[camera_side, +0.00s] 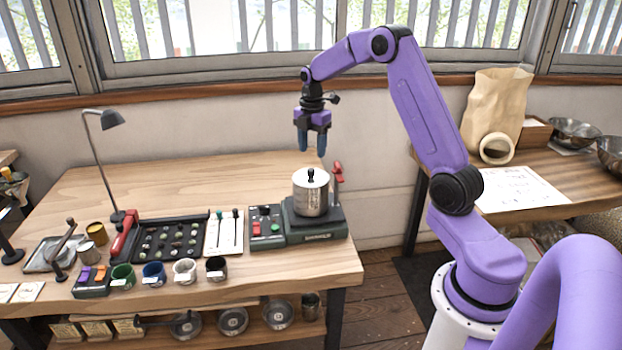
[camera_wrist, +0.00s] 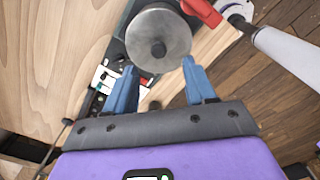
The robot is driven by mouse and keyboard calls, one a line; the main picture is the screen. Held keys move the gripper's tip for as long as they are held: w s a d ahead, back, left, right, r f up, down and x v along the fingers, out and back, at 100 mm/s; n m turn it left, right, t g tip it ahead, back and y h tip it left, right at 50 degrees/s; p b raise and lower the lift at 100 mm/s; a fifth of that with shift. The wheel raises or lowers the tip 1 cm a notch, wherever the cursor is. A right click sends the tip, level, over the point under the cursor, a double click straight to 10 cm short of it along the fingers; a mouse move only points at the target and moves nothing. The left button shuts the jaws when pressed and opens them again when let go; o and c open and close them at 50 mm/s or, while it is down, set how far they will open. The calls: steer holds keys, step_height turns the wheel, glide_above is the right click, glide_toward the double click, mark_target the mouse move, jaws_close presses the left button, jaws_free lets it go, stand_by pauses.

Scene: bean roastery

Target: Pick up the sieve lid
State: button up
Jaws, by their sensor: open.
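The sieve lid (camera_side: 311,179) is a pale round disc with a dark knob, on top of a metal sieve can (camera_side: 310,202). The can stands on a dark green machine base (camera_side: 318,225). In the wrist view the lid (camera_wrist: 150,50) is a grey disc with its knob (camera_wrist: 158,49) near the middle. My gripper (camera_side: 312,151) is open and empty above the lid, fingers pointing down, with a gap between fingertips and knob. Its blue fingers (camera_wrist: 160,72) frame the lower part of the lid in the wrist view.
A red lever (camera_side: 338,172) stands close to the right of the can. A control box with coloured buttons (camera_side: 267,222), a sample tray (camera_side: 170,238) and several cups (camera_side: 184,270) lie to the left. The back left of the table (camera_side: 190,185) is mostly clear.

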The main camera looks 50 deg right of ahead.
mark_target(311, 169)
steer(key=shift+w+a+f, duration=0.1)
steer(key=shift+f, duration=1.65)
steer(key=shift+w+a+f, duration=0.1)
steer(key=shift+f, duration=1.65)
steer(key=shift+d, duration=0.1)
jaws_close()
